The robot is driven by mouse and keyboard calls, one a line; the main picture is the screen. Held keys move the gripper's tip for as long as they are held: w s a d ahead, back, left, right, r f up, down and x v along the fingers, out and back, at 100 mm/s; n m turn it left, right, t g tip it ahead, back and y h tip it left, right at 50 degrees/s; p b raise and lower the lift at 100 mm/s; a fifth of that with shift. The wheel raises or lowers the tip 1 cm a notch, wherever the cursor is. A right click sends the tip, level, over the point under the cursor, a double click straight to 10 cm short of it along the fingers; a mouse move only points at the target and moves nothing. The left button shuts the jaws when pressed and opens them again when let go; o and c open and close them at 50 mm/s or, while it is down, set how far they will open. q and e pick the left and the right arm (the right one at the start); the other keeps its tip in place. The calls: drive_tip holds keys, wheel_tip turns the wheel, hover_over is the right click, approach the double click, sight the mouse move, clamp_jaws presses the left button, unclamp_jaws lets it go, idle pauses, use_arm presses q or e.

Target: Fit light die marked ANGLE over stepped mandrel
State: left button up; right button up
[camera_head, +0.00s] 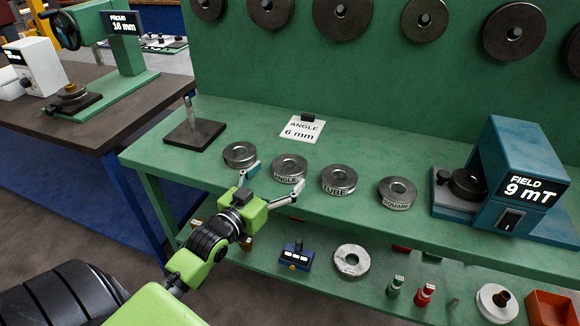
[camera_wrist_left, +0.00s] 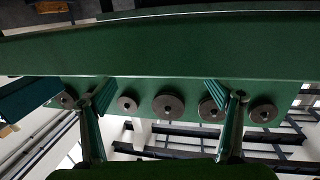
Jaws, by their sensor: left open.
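The steel die marked ANGLE (camera_head: 289,163) lies flat on the green bench, second from left in a row of ring dies. The stepped mandrel (camera_head: 190,112) stands upright and bare on a dark square base at the bench's back left. My left gripper (camera_head: 277,181) is open and empty, its spread fingers near the front of the ANGLE die. Whether they touch it I cannot tell. Both spread fingers also show in the left wrist view (camera_wrist_left: 165,100), with no die between them. My right gripper is not in view.
An unread die (camera_head: 240,153) lies left of it; the TUBE (camera_head: 339,179) and SQUARE (camera_head: 397,191) dies lie right. A card (camera_head: 303,129) reads ANGLE 6 mm. A blue field meter (camera_head: 525,175) reads 9 mT. Dark discs hang on the green back panel (camera_head: 300,65). A lower shelf holds small items.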

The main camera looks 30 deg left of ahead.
sight(294, 159)
use_arm(q)
drive_tip(key=shift+w+a+f+p, duration=0.1)
drive_tip(key=shift+w+p, duration=0.2)
drive_tip(key=shift+w, duration=1.35)
drive_tip(key=shift+w+a+f+p, duration=0.1)
drive_tip(key=shift+w+p, duration=0.15)
drive_tip(key=shift+w, duration=1.35)
drive_tip(key=c, duration=1.6)
drive_tip(key=shift+r, duration=0.1)
